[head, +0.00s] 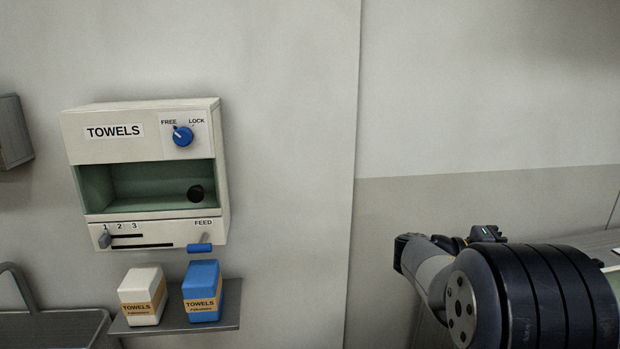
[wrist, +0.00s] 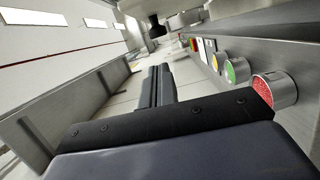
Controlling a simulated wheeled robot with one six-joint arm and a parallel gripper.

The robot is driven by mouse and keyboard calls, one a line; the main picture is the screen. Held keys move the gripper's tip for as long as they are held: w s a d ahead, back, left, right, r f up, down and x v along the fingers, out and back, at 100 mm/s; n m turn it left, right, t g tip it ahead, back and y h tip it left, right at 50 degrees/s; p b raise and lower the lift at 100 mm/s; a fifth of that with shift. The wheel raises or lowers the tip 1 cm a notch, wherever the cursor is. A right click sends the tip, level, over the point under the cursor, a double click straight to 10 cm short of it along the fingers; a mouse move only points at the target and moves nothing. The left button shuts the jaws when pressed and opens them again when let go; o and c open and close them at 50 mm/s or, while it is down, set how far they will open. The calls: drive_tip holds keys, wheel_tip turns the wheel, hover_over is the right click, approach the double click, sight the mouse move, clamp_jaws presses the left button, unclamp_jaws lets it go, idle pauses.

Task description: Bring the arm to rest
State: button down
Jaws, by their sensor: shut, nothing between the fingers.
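My gripper (wrist: 156,86) shows in the wrist view. Its two dark fingers lie together beyond the dark gripper body, shut with nothing between them. It points along a narrow, bright space and touches nothing that I can see. In the head view my arm is folded at the lower right, in front of the lower wall. Its large dark joint fills that corner, and I cannot make out the fingers there.
A towel dispenser (head: 74,151) hangs on the wall at left, clear of my arm. A white pack (head: 141,286) and a blue pack (head: 202,281) stand on a shelf (head: 232,311) below. In the wrist view, green (wrist: 232,70) and red (wrist: 263,92) round pieces line a metal surface at right.

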drive_tip(key=s+d+p, duration=0.1)
drive_tip(key=d+p, duration=0.1)
drive_tip(key=d, duration=0.8)
drive_tip(key=shift+p, duration=0.4)
drive_tip(key=shift+s+f+b, duration=0.2)
drive_tip(key=shift+s+b, duration=0.05)
drive_tip(key=shift+b, duration=0.15)
